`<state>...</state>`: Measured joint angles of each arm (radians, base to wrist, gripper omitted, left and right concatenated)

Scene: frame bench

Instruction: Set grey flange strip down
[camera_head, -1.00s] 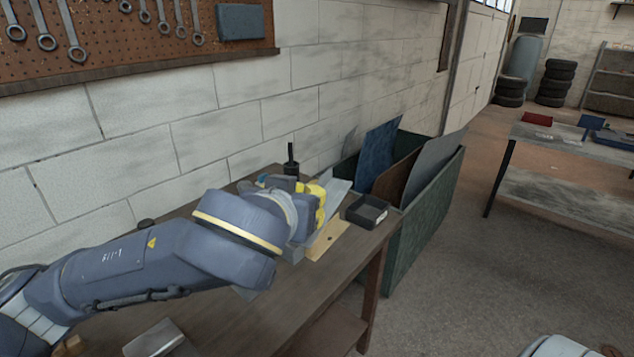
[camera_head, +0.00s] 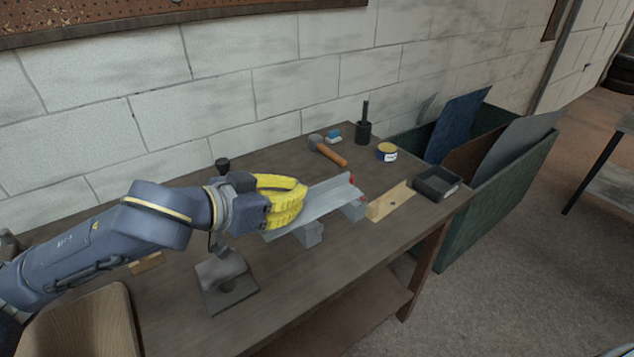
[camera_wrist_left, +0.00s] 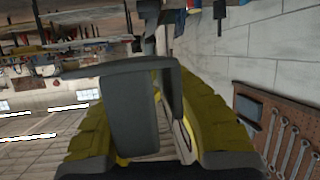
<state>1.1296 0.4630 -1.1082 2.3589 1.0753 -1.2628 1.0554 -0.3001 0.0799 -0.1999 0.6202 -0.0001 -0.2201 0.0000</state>
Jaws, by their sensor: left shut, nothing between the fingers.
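The grey flange strip (camera_head: 325,202) is a long, pale metal piece with a raised edge. It rests across grey support blocks (camera_head: 310,234) on the bench. My left gripper (camera_head: 292,198) has yellow fingers and is shut and empty, at the strip's near left end. In the head view its fingers overlap that end, so I cannot tell whether they touch it. My right gripper is not in view.
A green bin (camera_head: 500,205) stands beyond the right end.

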